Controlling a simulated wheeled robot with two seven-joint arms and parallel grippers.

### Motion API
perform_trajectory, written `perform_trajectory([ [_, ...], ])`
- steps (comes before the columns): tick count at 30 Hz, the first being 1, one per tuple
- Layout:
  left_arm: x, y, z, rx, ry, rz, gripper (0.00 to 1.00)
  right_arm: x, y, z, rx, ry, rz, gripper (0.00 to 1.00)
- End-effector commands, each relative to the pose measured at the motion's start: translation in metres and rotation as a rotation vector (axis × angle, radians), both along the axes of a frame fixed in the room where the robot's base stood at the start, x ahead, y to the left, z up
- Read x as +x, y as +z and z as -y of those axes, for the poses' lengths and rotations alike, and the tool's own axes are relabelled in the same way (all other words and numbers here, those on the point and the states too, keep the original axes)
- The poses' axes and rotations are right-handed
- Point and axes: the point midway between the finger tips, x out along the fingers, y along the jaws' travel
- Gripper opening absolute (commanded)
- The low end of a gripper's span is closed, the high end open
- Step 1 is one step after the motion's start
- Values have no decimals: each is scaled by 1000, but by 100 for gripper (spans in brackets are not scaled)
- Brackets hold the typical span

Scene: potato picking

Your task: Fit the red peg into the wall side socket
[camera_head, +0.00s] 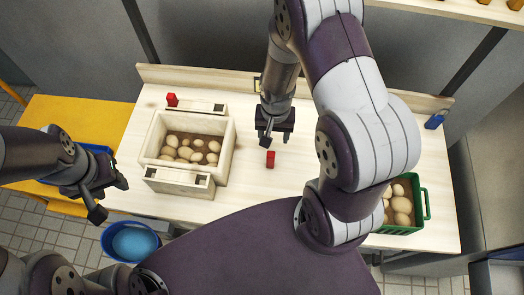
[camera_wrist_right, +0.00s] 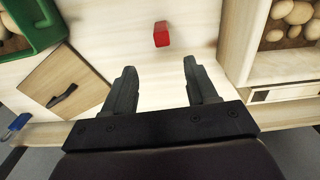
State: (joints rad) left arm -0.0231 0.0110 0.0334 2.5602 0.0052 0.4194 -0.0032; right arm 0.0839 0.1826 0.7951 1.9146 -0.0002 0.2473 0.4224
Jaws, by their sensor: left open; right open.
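A red peg (camera_head: 270,159) lies on the pale table, right of a wooden box (camera_head: 229,148) of potatoes. It also shows in the right wrist view (camera_wrist_right: 161,34), beyond and between my fingertips. My right gripper (camera_head: 274,138) is open and empty, on the wall side of this peg and not touching it. A second red peg (camera_head: 172,100) is at the left end of the wall-side block (camera_head: 195,106) of the box; I cannot tell how deep it sits. A dark square socket (camera_head: 219,107) shows at that block's right end. My left gripper (camera_head: 110,198) is open and empty, left of the table.
The box's near-side block (camera_head: 178,181) has dark sockets. A green crate (camera_head: 427,204) of potatoes stands at the right, partly behind my right arm. A wooden board (camera_wrist_right: 45,80) with a dark handle shows in the wrist view. A blue padlock-like thing (camera_head: 436,120) sits far right.

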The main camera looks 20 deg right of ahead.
Motion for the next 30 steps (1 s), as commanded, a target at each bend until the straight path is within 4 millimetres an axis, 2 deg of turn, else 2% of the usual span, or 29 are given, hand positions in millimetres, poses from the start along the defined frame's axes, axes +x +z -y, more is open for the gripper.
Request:
perform_trajectory([
  [6, 0, 7, 0, 0, 0, 0, 45, -3, -48, -1, 1, -5, -8, 57],
  [14, 0, 17, 0, 0, 0, 0, 45, -3, -82, -3, 0, -3, -7, 57],
  [18, 0, 23, 0, 0, 0, 1, 45, -2, -109, -5, 0, -4, -4, 57],
  [21, 0, 23, 0, 0, 0, 1, 45, -2, -119, -5, 1, -4, -3, 57],
  [27, 0, 23, 0, 0, 0, 0, 45, -1, -121, -5, 0, -4, -2, 57],
  [28, 0, 23, 0, 0, 0, 0, 45, -1, -121, -5, 0, -4, -2, 51],
  [30, 0, 23, 0, 0, 0, 0, 45, -1, -121, -5, 0, -4, -2, 28],
])
